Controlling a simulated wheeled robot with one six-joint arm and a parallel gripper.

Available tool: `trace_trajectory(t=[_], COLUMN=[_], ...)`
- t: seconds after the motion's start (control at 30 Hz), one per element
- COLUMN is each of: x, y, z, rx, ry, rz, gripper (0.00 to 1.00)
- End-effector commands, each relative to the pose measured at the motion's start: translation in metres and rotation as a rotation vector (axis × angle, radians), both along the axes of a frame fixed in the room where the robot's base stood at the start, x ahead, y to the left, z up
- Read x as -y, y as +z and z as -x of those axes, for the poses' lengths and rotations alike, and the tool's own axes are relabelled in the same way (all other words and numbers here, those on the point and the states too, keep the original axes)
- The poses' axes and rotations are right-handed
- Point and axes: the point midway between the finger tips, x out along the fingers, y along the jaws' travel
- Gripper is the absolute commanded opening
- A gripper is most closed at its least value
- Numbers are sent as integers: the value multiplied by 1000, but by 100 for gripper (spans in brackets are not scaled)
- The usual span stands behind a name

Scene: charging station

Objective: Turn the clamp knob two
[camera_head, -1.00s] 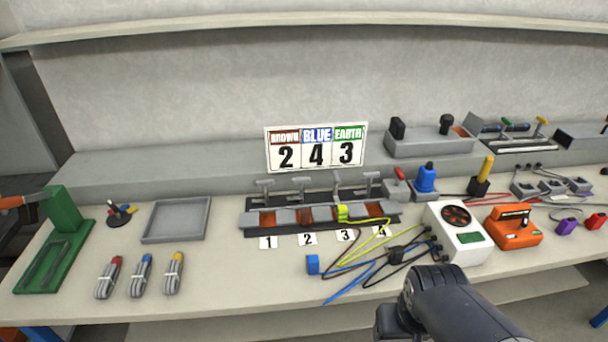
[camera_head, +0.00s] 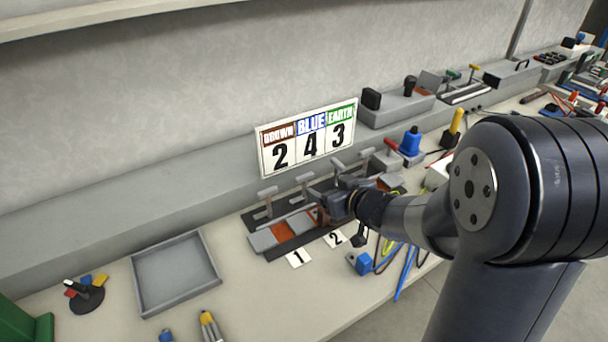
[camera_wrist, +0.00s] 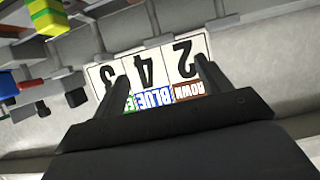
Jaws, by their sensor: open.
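The clamp row (camera_head: 285,240) stands at the back of the bench, with grey T-shaped knobs along its far side. Clamp knob two (camera_head: 304,182) is the second from the left, upright, behind label 2 (camera_head: 335,238). My gripper (camera_head: 330,203) is just right of knob two, over the row, and partly hides the clamps there. In the wrist view my gripper (camera_wrist: 160,70) is open, its two dark fingers apart with nothing visibly held between them. The number card (camera_wrist: 145,72) shows upside down behind them. I cannot tell knob two apart in the wrist view.
Knob one (camera_head: 267,196) stands close left of knob two. The card (camera_head: 307,138) leans behind the row. A grey tray (camera_head: 175,275) lies left. A blue plug (camera_head: 360,263) and loose wires lie in front. A yellow-green block (camera_wrist: 47,16) shows in the wrist view.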

Motion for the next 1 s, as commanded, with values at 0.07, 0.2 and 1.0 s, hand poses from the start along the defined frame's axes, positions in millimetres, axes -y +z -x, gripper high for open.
trace_trajectory(t=[0.07,0.2,1.0], x=[-4,-13,-56], y=[-2,-10,-41], z=[-3,-16,-82], rx=[1,1,2], ry=[9,10,4], rz=[-4,-3,-1], gripper=[73,73,73])
